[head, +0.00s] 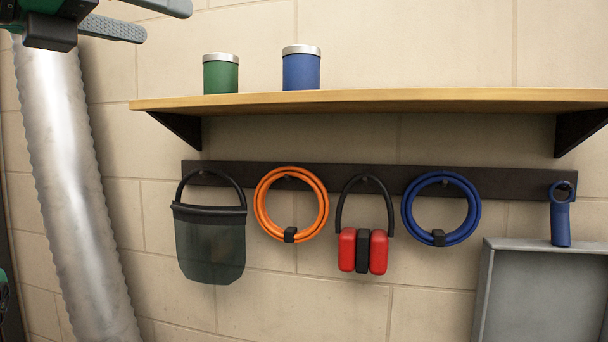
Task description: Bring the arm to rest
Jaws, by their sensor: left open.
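My left gripper (163,20) is at the top left corner of the head view. Its two grey fingers are apart with nothing between them, and it hangs in the air left of the shelf. Most of the arm behind it is cut off by the picture's edge. My right gripper is out of view.
A wooden shelf (400,101) bears a green canister (220,76) and a blue canister (301,71). Below, a dark rail (345,181) holds a bag, orange and blue coils, red earmuffs and a blue tool. A silvery ribbed tube (75,190) stands left; a grey panel (545,300) right.

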